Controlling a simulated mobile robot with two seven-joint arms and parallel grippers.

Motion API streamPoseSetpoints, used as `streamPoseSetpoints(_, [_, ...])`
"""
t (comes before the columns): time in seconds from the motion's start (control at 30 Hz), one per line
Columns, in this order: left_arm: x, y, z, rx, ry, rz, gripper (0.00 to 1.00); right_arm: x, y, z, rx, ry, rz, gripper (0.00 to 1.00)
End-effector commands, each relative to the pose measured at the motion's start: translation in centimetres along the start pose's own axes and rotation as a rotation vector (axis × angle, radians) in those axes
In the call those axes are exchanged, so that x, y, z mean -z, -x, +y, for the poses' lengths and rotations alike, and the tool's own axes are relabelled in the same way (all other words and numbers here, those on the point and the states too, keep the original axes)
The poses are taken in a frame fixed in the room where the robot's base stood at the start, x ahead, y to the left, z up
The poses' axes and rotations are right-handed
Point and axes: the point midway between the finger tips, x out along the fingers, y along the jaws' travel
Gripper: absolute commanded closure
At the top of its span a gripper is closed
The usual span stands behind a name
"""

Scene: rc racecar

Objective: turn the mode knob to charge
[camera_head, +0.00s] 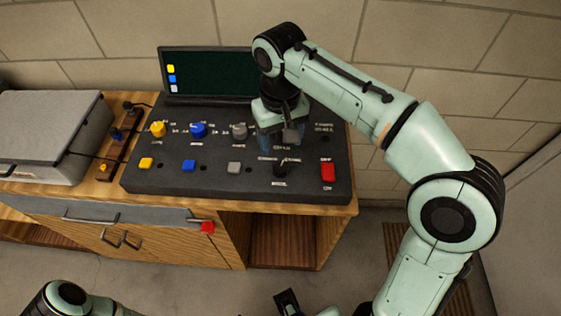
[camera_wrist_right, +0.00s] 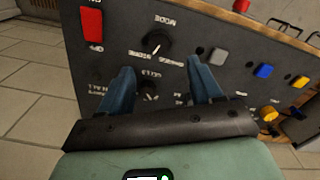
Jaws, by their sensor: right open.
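The mode knob (camera_head: 280,169) is a small black knob at the front right of the dark console (camera_head: 210,182), with a printed label below it. In the right wrist view the mode knob (camera_wrist_right: 155,42), marked MODE, appears upside down, just beyond the fingertips. Its pointer direction is hard to read. My right gripper (camera_head: 280,139) is over the console, behind the mode knob. Its blue fingers (camera_wrist_right: 160,68) are open and apart from the mode knob. Another dark knob (camera_wrist_right: 149,88) shows between the fingers; the gripper covers it in the head view.
A red switch (camera_head: 328,172) is right of the mode knob, and a grey button (camera_head: 235,168) is left. Yellow (camera_head: 158,129), blue (camera_head: 198,130) and grey (camera_head: 239,131) knobs line the back. A dark screen (camera_head: 210,74) stands behind. A grey box (camera_head: 45,135) is left.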

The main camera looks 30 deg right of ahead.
Motion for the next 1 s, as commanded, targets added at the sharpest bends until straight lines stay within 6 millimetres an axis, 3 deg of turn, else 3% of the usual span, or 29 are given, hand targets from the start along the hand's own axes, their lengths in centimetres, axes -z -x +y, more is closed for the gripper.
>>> streamPoseSetpoints(0.03, [0.0, -0.6, -0.2, 0.001, 0.001, -0.002, 1.0, -0.1, -1.5, 0.1, -0.001, 0.0, -0.005, 0.36])
streamPoseSetpoints(0.2, [-0.1, -1.5, -0.5, 0.001, 0.001, -0.005, 1.0, -0.1, -5.2, 0.1, -0.001, 0.0, -0.005, 0.36])
streamPoseSetpoints(0.4, [0.1, -2.0, -0.6, 0.0, 0.001, 0.0, 1.0, -0.1, -8.2, 0.0, -0.001, 0.0, -0.003, 0.36])
streamPoseSetpoints(0.6, [0.3, -2.1, -0.6, -0.001, 0.0, 0.005, 1.0, 0.0, -9.4, 0.0, 0.001, 0.0, 0.0, 0.36])
streamPoseSetpoints(0.87, [0.3, -2.1, -0.6, -0.001, 0.0, 0.006, 1.0, 0.0, -9.5, 0.0, 0.001, 0.0, 0.0, 0.36])
streamPoseSetpoints(0.97, [0.3, -2.1, -0.6, -0.001, 0.0, 0.006, 1.0, 0.0, -9.5, 0.0, 0.001, 0.0, 0.0, 0.62])
streamPoseSetpoints(1.0, [0.3, -2.1, -0.6, -0.001, 0.0, 0.006, 1.0, 0.0, -9.5, 0.0, 0.001, 0.0, 0.0, 0.75])
